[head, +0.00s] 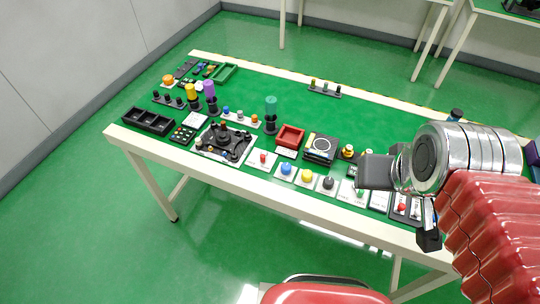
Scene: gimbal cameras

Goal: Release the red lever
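A small dark panel near the table's front right carries a red-topped part (401,207) with a light base, which may be the red lever. Another red knob (263,157) stands on a white plate further left, in a row with blue, yellow and black knobs. I cannot tell for sure which is the lever. The dark end of my gripper (428,238) seems to hang below my silver wrist, just right of and in front of the dark panel.
The green table (240,111) holds several pegs and blocks, a red tray (291,137), a black compartment tray (148,121) and a black fixture (225,142). A red seat (330,293) stands before the table. The table's back middle is mostly clear.

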